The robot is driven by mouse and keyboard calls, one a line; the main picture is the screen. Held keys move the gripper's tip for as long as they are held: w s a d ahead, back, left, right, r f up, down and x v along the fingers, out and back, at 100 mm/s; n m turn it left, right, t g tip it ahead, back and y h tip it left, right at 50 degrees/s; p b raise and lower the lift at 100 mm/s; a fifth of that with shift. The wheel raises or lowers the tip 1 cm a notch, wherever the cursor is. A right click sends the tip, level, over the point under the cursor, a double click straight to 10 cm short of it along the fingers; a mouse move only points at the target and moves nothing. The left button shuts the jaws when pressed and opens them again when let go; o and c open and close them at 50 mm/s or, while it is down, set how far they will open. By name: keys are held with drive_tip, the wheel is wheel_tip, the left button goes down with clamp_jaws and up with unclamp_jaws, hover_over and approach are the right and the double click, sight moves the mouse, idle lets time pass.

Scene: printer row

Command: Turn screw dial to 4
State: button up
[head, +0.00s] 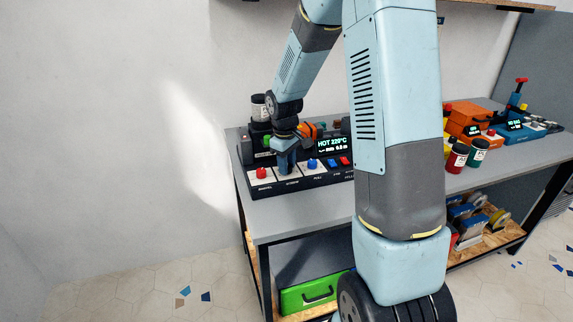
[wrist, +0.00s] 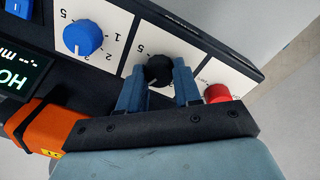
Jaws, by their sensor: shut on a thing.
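The screw dial (wrist: 158,71) is a black round knob on a white panel in the wrist view. My gripper (wrist: 160,85) has its two blue fingers on either side of it and is shut on it. A "5" shows beside the knob; most of the scale is hidden by the knob and fingers. A pale mark shows at the knob's lower edge, but I cannot read which number it faces. In the head view my gripper (head: 287,164) comes down over the screw panel and hides the knob.
A blue dial (wrist: 83,37) and a red dial (wrist: 217,93) flank the screw dial closely. The control box's display (head: 331,144) reads HOT 220°C. An orange part (wrist: 48,127) lies near my gripper. Jars (head: 457,157) and other machines stand farther right on the grey table (head: 290,215).

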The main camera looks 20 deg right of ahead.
drive_tip(key=m, duration=0.5)
drive_tip(key=shift+w+m, duration=0.15)
drive_tip(key=shift+m, duration=0.25)
drive_tip(key=shift+r, duration=0.1)
idle(0.3)
drive_tip(key=o, duration=1)
drive_tip(key=shift+o, duration=0.2)
wheel_tip(320, 180, up, 14)
drive_tip(key=a, duration=0.1)
drive_tip(key=shift+f, duration=0.25)
drive_tip(key=shift+r, duration=0.1)
